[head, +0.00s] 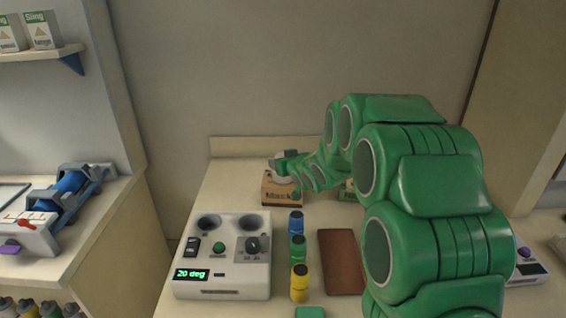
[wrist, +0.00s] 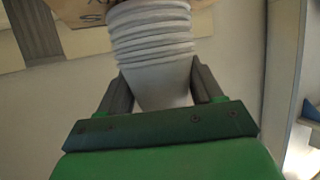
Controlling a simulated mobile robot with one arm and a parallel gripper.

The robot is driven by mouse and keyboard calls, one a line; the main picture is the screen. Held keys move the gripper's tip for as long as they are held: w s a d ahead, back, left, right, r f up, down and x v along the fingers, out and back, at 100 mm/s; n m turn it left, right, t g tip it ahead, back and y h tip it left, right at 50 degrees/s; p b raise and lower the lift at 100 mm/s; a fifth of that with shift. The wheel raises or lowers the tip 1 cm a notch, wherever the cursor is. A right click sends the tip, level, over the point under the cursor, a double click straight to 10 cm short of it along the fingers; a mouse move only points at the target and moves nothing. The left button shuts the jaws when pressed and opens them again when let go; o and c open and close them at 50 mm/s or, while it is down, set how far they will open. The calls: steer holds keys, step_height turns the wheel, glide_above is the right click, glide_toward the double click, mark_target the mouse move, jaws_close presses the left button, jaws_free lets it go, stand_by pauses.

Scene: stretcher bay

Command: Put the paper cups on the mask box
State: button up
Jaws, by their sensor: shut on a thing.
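The paper cups (wrist: 152,42) are a nested white stack between the two dark fingers of my gripper (wrist: 161,84) in the wrist view. My gripper is shut on them. In the head view, my gripper (head: 287,163) is over the back of the table, with a bit of the white cups (head: 284,179) showing below it. The mask box (head: 281,194) is a brown carton with dark lettering, directly under the cups. Part of the brown box (wrist: 88,14) also shows past the cups' far end in the wrist view. I cannot tell whether the cups touch the box top.
A white device (head: 222,282) with a green display stands at the front left. Blue (head: 296,223), green (head: 298,249) and yellow (head: 300,284) bottles stand beside it. A brown pad (head: 342,262) lies right of them.

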steer(key=o, duration=1.1)
steer(key=shift+f, duration=0.15)
steer(key=shift+c, duration=0.2)
steer(key=shift+r, duration=0.2)
steer(key=s+d+r+m+g+h, duration=0.15)
steer(key=s+d, duration=0.35)
steer(key=s, duration=0.5)
steer(key=s+d+m+g+h, duration=0.1)
steer(key=s+d+g+h, duration=0.3)
steer(key=s, duration=0.6)
steer(key=s+d+r+m+g, duration=0.1)
steer(key=s+d, duration=0.5)
steer(key=s, duration=0.3)
steer(key=s+a+r+m+g, duration=0.1)
steer(key=s+g, duration=0.7)
steer(key=s, duration=2.1)
steer(key=shift+s+r, duration=0.4)
